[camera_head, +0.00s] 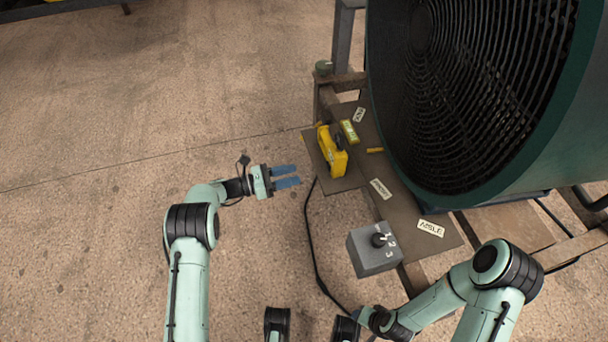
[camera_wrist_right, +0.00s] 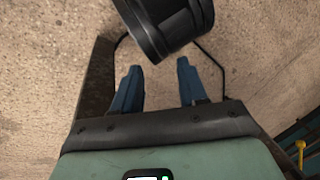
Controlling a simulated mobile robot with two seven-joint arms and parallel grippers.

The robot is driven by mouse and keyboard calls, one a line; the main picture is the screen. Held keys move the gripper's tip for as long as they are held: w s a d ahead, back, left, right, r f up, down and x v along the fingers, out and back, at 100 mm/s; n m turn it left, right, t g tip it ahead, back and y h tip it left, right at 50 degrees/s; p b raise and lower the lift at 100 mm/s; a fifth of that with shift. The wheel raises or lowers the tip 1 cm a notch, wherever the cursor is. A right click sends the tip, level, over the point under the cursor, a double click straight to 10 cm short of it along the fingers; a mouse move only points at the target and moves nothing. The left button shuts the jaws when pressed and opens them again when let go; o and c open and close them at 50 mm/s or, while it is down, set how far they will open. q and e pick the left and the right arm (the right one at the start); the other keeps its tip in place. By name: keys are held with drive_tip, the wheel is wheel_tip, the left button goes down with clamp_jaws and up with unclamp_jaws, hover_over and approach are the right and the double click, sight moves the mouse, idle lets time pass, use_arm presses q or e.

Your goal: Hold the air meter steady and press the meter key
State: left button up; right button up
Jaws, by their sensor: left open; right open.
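The yellow air meter (camera_head: 331,158) sits on a dark square pad (camera_head: 348,183) left of the big fan. It has a dark part on its upper right side; I cannot make out the key. My left gripper (camera_head: 287,177) is open and empty, a short way left of the meter, with its blue fingers pointing at the pad. My right gripper shows in the right wrist view (camera_wrist_right: 158,73), open with nothing between its blue fingers. In the head view its arm reaches the bottom edge, well below the meter, and its fingers are not visible.
A large green fan (camera_head: 472,90) with a dark grille fills the upper right. A grey box (camera_head: 373,252) with a knob and numbers stands below the meter. A yellow-green labelled block (camera_head: 349,131) is beside the meter. A black cable (camera_head: 313,250) runs along the floor. Floor at left is clear.

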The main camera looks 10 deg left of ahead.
sight(340, 137)
drive_tip(key=w+a+r+n+t+y, duration=0.25)
drive_tip(key=w+a+r+y, duration=0.35)
drive_tip(key=r, duration=0.6)
drive_tip(key=w+a+r+n+t+y, duration=0.2)
drive_tip(key=w+a+r+n, duration=0.15)
drive_tip(key=a+r, duration=0.7)
drive_tip(key=w+d+r+n+t+h, duration=0.2)
drive_tip(key=w+d+r+t, duration=0.3)
drive_tip(key=w, duration=0.5)
drive_tip(key=w+d+r+n+t+h, duration=0.1)
drive_tip(key=w+d+r+t+h, duration=0.15)
drive_tip(key=w+r+t, duration=0.4)
drive_tip(key=shift+g+y, duration=0.35)
drive_tip(key=shift+g, duration=0.35)
drive_tip(key=x, duration=0.5)
drive_tip(key=d+x, duration=0.1)
drive_tip(key=x, duration=0.8)
drive_tip(key=shift+w+r, duration=0.25)
drive_tip(key=shift+w, duration=0.35)
clamp_jaws()
drive_tip(key=shift+d, duration=0.1)
